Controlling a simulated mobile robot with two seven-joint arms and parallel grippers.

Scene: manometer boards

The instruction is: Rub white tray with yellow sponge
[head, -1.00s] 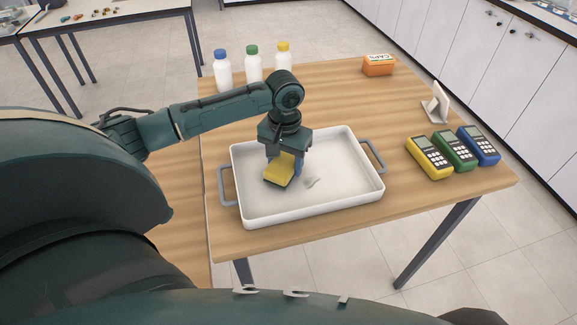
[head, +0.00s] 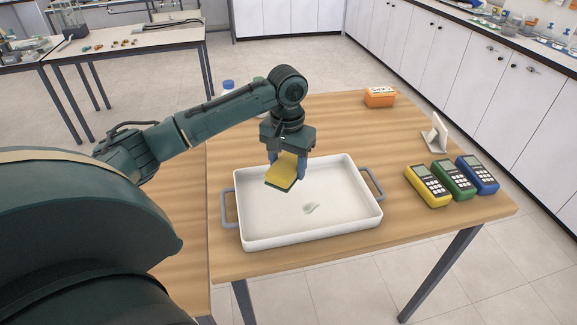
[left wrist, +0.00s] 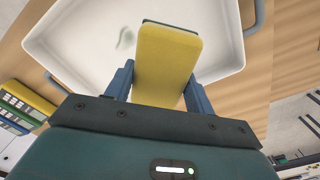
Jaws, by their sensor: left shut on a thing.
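The yellow sponge (head: 282,168) with a dark green underside is held between the fingers of my left gripper (head: 287,172), above the back part of the white tray. In the left wrist view the sponge (left wrist: 167,60) sits between the two blue fingers. The white tray (head: 246,238) lies on the wooden table and has a grey handle at each end. A greyish-green smear (head: 311,208) shows on the tray floor, to the front right of the sponge; it also shows in the left wrist view (left wrist: 125,38). My right gripper is not in view.
Yellow (head: 428,186), green (head: 454,180) and blue (head: 478,174) handheld meters stand right of the tray. An orange box (head: 379,97) and a small white stand (head: 435,134) are behind. Bottles at the back left, one blue-capped (head: 228,87), are mostly hidden by my arm.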

